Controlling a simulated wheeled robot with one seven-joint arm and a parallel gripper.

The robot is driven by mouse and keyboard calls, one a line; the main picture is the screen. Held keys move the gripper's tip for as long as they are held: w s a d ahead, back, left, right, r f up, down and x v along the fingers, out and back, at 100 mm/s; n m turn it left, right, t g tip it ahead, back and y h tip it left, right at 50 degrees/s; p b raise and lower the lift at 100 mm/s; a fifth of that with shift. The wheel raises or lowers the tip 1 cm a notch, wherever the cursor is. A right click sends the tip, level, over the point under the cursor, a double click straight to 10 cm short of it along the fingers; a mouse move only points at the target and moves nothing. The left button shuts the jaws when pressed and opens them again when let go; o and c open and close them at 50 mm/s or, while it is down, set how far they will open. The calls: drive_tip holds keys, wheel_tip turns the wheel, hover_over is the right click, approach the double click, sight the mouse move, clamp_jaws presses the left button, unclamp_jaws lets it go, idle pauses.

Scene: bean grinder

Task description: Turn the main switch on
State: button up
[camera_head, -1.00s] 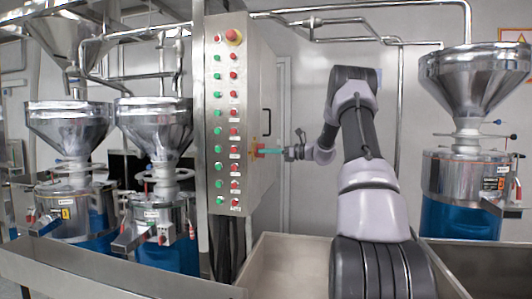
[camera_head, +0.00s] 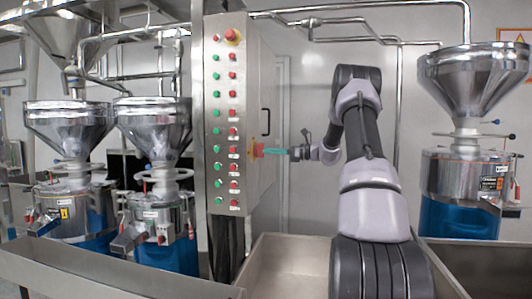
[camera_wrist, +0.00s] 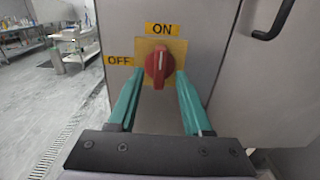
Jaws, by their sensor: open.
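The main switch is a red rotary knob (camera_wrist: 159,67) on a yellow plate on the cabinet's side. Its white line stands upright, towards the ON label (camera_wrist: 162,29) above it. The OFF label (camera_wrist: 120,61) is to its left. My gripper (camera_wrist: 160,78) has its teal fingers apart, one on each side of the knob's lower part in the wrist view. I see a gap on both sides and nothing held. In the head view, the knob (camera_head: 258,150) shows at the cabinet's side, with my gripper (camera_head: 272,151) just to its right.
The control cabinet (camera_head: 262,90) has a front panel with several green and red buttons. A black door handle (camera_wrist: 272,24) is at the wrist view's upper right. Steel grinders with hoppers (camera_head: 155,125) stand left, and another hopper (camera_head: 470,80) right. A steel bin (camera_head: 285,255) is below my arm.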

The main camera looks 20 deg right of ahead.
drive_tip(key=v, duration=0.8)
drive_tip(key=shift+s+d, duration=0.1)
drive_tip(key=shift+s, duration=0.05)
drive_tip(key=s+a+r+n+g+h, duration=0.25)
drive_tip(key=s+a+n, duration=0.25)
drive_tip(key=s+a, duration=0.4)
drive_tip(key=s+a+r+n+g+h, duration=0.2)
drive_tip(key=s+a+n+g+h, duration=0.4)
drive_tip(key=a, duration=0.5)
drive_tip(key=s+a+f+n+t+h, duration=0.1)
drive_tip(key=s+n, duration=0.4)
drive_tip(key=s, duration=0.6)
drive_tip(key=s+a+f+n+t+h, duration=0.1)
drive_tip(key=s+n+t+h, duration=0.2)
drive_tip(key=s, duration=0.9)
drive_tip(key=shift+s+n+t, duration=0.3)
drive_tip(key=shift+n+t, duration=0.55)
drive_tip(key=shift+n, duration=0.15)
